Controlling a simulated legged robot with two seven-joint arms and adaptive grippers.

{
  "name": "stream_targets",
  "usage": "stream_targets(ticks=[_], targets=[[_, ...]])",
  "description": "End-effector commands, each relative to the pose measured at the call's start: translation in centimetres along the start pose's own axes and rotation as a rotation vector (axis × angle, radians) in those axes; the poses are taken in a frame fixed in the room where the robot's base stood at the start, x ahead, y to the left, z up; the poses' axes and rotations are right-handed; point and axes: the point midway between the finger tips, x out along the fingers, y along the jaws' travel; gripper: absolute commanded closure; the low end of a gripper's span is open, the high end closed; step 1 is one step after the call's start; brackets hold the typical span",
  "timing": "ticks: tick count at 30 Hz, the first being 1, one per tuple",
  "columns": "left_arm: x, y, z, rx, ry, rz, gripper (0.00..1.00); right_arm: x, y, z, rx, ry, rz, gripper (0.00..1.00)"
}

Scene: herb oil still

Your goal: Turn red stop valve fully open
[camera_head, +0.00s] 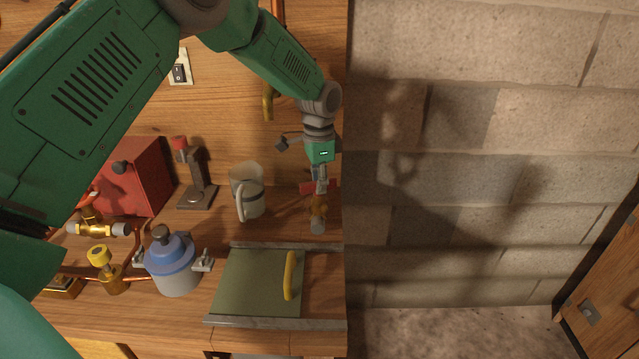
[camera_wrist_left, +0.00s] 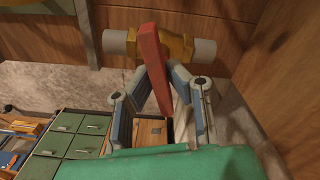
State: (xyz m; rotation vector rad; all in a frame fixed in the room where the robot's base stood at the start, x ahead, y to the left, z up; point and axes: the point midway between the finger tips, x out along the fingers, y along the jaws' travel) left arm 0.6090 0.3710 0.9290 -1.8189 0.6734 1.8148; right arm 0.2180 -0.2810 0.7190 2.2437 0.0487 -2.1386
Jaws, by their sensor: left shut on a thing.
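The red stop valve handle (camera_head: 307,187) is a flat red lever on a brass valve body (camera_head: 318,207) at the right end of the wooden bench. In the left wrist view the red handle (camera_wrist_left: 151,55) crosses the brass body (camera_wrist_left: 181,46), which has grey pipe ends on both sides. My left gripper (camera_head: 320,184) reaches down from above with its fingers shut on the red handle. In the left wrist view the fingertips of the left gripper (camera_wrist_left: 163,74) close around the handle's lower part. The fingers partly hide the handle in the head view. My right gripper is not in view.
A pale mug (camera_head: 248,193) stands left of the valve. A green panel with a yellow handle (camera_head: 290,276) lies in front. A blue-topped flask (camera_head: 172,264), a yellow-knobbed valve (camera_head: 100,257) and a red box (camera_head: 140,176) are farther left. A block wall (camera_head: 450,180) is to the right.

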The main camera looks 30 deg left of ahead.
Motion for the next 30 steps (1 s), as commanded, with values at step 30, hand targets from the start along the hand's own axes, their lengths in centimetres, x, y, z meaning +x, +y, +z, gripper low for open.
stream_targets(ticks=[30], targets=[[-0.3, -0.4, 0.3, -0.744, -0.005, -0.011, 1.00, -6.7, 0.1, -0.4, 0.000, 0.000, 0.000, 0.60]])
